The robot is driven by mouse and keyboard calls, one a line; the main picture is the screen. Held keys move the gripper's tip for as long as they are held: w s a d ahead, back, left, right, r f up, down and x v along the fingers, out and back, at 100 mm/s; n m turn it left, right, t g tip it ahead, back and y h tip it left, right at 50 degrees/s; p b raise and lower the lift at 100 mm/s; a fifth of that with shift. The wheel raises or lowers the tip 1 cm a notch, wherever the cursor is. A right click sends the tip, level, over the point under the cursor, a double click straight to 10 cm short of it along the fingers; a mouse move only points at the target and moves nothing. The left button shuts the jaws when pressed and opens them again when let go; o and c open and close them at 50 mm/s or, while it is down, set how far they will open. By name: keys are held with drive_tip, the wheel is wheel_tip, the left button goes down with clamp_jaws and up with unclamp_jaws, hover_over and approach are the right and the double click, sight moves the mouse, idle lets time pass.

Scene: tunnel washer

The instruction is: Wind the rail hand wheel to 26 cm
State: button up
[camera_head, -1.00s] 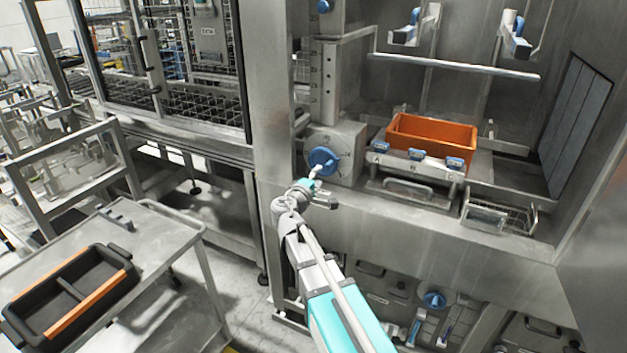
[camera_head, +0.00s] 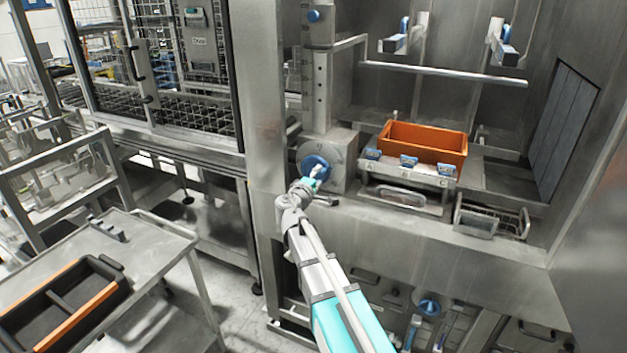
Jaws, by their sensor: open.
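The rail hand wheel is a round blue wheel (camera_head: 315,166) on a grey dial box at the left of the washer bay. The dial plate (camera_head: 338,152) has marks around the wheel, too small to read surely. My gripper (camera_head: 312,181) is at the wheel's lower front, its jaws open; whether it touches the wheel I cannot tell. The long horizontal rail (camera_head: 440,74) spans the bay above, next to an upright plate with holes (camera_head: 321,92) that carries a small blue knob (camera_head: 314,16) at its top.
An orange bin (camera_head: 425,145) stands on a ledge with blue clips (camera_head: 408,161) in front. A wire basket (camera_head: 490,216) is to its right. A steel post (camera_head: 262,100) stands close left of the wheel. A trolley with a black tray (camera_head: 62,298) is at lower left.

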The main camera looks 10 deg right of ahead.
sight(322, 178)
drive_tip(key=shift+x, duration=1.25)
drive_tip(key=c, duration=0.8)
drive_tip(key=shift+f, duration=0.15)
drive_tip(key=shift+s+d+f+b, duration=0.1)
drive_tip(key=shift+f+b, duration=0.5)
drive_tip(key=shift+b, duration=0.2)
drive_tip(key=shift+f, duration=0.15)
